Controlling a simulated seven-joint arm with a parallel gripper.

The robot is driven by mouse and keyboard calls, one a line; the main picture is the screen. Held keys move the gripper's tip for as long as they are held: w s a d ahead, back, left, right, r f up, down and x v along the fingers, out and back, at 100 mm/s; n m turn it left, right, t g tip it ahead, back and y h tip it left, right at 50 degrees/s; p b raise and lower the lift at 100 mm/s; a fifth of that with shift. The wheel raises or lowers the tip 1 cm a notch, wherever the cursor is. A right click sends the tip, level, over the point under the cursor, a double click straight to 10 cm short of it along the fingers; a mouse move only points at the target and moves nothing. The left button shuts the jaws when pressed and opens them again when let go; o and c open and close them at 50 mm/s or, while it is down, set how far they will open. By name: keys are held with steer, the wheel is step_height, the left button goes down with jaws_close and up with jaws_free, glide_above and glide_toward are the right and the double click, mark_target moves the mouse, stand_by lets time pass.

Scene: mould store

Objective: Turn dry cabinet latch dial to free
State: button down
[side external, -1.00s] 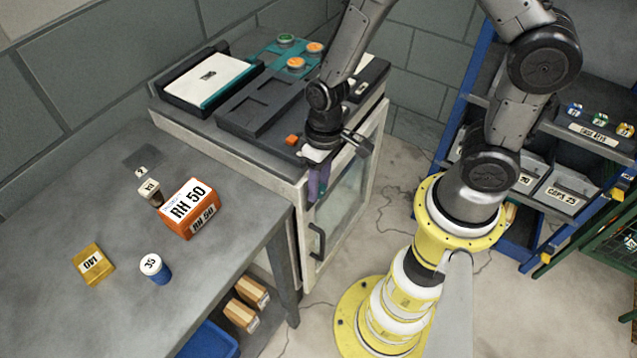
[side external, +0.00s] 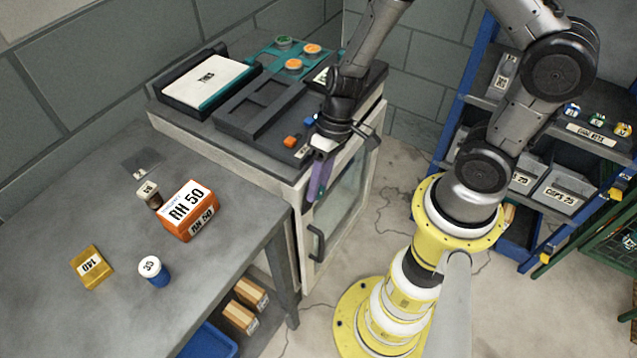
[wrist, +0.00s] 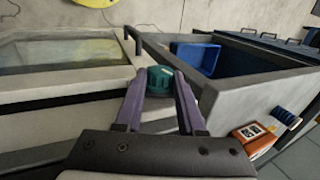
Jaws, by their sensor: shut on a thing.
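The dry cabinet (side external: 297,222) is a pale box with a glass door (side external: 342,188) and a dark door handle (side external: 318,242). The teal latch dial (wrist: 159,80) sits on the cabinet's pale front frame, and its top shows between my finger tips. My gripper (side external: 316,195) has purple fingers and is shut on the dial; it also shows in the wrist view (wrist: 160,88). The door looks closed. In the side view the fingers hide the dial, and I cannot read any mark for its position.
A dark tray (side external: 237,122), a white-topped case (side external: 207,80) and small orange and blue blocks lie on the cabinet top. A grey bench (side external: 112,215) at left carries an orange RH 50 box (side external: 187,210). A blue-framed shelf (side external: 467,85) stands at right.

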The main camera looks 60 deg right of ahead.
steer(key=c, duration=0.5)
jaws_free()
steer(key=shift+s, duration=0.1)
steer(key=shift+r, duration=0.1)
steer(key=v, duration=1.3)
steer(key=shift+d+r, duration=0.2)
steer(key=shift+r, duration=0.05)
